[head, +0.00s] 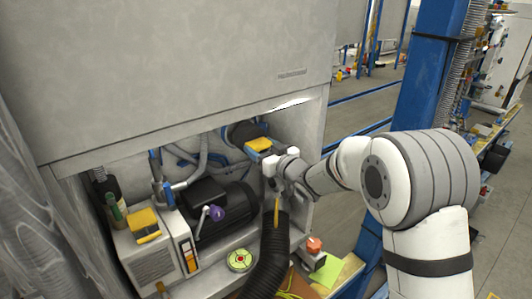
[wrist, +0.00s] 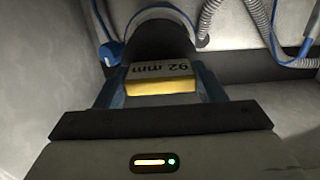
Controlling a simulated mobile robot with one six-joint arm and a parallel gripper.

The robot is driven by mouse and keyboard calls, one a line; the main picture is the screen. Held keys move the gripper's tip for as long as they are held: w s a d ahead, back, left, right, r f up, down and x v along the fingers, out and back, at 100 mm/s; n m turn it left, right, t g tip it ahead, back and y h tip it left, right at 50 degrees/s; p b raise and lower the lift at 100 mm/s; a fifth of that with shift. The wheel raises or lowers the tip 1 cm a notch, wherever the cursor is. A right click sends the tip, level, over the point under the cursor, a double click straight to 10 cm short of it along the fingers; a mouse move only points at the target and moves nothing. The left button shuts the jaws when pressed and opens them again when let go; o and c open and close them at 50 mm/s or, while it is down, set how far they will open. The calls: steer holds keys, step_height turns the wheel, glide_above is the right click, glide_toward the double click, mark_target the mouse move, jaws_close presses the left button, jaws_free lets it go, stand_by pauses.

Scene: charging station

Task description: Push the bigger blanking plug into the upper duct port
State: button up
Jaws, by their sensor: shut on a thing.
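A second yellow-topped piece (head: 144,223), perhaps the other plug, rests on a white box at the left.
A black corrugated hose (head: 268,258) rises in front of the bay below my gripper. A dark motor (head: 215,212) with a purple knob fills the bay floor. Grey conduits and blue cables (wrist: 288,45) run beside the port. The bay's side wall is close at the right.

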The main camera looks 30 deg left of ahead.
mark_target(255, 143)
steer(key=shift+w+a, duration=0.3)
steer(key=shift+a, duration=0.35)
steer(key=shift+b, duration=0.8)
stand_by(1.2)
steer(key=shift+x, duration=1.15)
steer(key=shift+w+a, duration=0.15)
steer(key=shift+a, duration=0.1)
steer(key=shift+p+x, duration=0.75)
steer(key=shift+x, duration=2.7)
steer(key=o, duration=1.7)
steer(key=b+v, duration=0.2)
steer(key=v, duration=0.5)
steer(key=shift+d, duration=0.35)
